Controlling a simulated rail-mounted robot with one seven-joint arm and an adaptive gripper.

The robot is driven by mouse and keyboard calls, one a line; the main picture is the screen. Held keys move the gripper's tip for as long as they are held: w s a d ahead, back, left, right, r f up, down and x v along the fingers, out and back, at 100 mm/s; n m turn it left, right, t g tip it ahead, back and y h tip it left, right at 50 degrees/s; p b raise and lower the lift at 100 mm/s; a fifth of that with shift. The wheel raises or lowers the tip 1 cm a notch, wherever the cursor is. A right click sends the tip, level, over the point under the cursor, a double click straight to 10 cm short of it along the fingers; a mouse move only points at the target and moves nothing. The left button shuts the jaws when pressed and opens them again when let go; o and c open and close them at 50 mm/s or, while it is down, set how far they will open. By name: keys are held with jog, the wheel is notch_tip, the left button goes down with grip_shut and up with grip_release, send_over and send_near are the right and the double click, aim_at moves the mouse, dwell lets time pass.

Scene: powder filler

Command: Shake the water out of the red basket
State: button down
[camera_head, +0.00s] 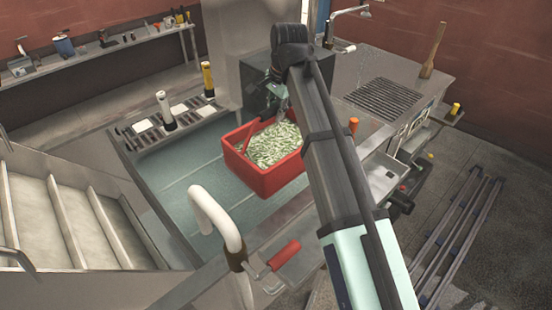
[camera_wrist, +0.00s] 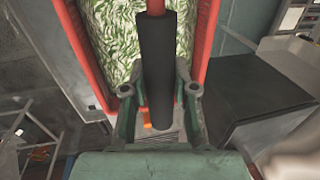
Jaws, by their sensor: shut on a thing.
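The red basket (camera_head: 268,181) is over the teal-grey basin (camera_head: 196,182) in the head view and is filled with small green and whitish pieces (camera_head: 272,145). Its red walls (camera_wrist: 207,42) and contents (camera_wrist: 118,42) also show in the wrist view. A black grip on a red bar (camera_wrist: 156,50) crosses above the contents there. My gripper (camera_wrist: 160,92) is shut on this grip, with one finger on each side. In the head view my gripper (camera_head: 281,103) is at the basket's far side, partly hidden by my arm. I cannot tell whether the basket touches the basin floor, and no water is distinguishable.
A curved white pipe (camera_head: 216,212) and a red-handled lever (camera_head: 284,256) stand at the front edge. A rail with upright handles (camera_head: 164,110) is at the back left. Metal steps (camera_head: 80,215) are at left, and a drainboard (camera_head: 384,97) is at right.

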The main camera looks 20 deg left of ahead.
notch_tip(320, 180, up, 2)
jog(key=p, duration=0.3)
jog(key=shift+f+b, duration=0.7)
jog(key=shift+f, duration=1.55)
notch_tip(320, 180, up, 5)
jog(key=p, duration=0.3)
jog(key=shift+f, duration=0.2)
notch_tip(320, 180, down, 5)
jog(key=shift+r+b, duration=0.2)
jog(key=shift+b, duration=0.4)
jog(key=shift+w+d, duration=0.1)
